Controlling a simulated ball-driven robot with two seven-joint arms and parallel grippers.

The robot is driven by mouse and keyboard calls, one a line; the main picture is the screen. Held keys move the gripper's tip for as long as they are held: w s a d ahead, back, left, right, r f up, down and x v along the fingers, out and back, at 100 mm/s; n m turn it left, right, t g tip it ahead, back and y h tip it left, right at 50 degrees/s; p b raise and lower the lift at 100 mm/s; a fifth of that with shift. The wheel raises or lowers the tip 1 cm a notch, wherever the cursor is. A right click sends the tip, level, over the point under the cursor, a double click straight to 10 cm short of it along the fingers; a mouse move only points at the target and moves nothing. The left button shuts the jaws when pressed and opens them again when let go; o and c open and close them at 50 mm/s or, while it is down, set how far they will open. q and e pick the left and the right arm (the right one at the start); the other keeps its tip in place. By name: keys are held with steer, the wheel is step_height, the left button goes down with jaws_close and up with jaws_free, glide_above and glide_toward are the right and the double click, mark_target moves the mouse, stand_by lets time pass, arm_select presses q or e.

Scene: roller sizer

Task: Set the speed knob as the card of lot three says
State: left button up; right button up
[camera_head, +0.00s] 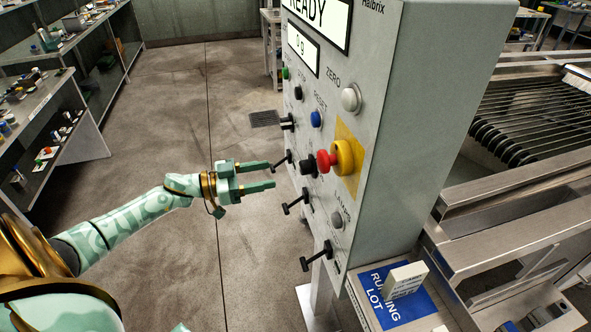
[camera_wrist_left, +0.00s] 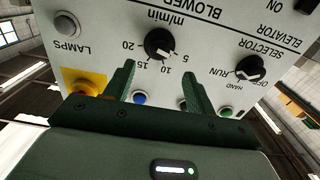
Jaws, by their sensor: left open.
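In the left wrist view, upside down, the black speed knob (camera_wrist_left: 158,43) sits on a dial marked m/min with 5, 10, 15 and 20. Its light mark seems to lie on the 5 to 10 side. My left gripper (camera_head: 272,175) is open and empty, its fingers pointing at the panel. In the wrist view its two fingers (camera_wrist_left: 160,85) stand apart below the knob, not around it. A small pale card (camera_head: 407,279) stands on the blue RUNNING LOT plate (camera_head: 388,312); its text is too small to read. My right gripper is out of view.
The grey control panel (camera_head: 385,60) carries a red stop button (camera_head: 325,161) on a yellow mount, a blue button (camera_head: 316,119), and several black levers, including a T-shaped one (camera_head: 318,254). A selector knob (camera_wrist_left: 250,68) sits beside the speed dial. Open floor lies left of the panel.

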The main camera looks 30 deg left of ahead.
mark_target(300, 169)
arm_select(q)
steer(key=x, duration=0.8)
steer(key=shift+w+d+b, duration=0.2)
steer(key=shift+b, duration=0.15)
steer(key=c, duration=1)
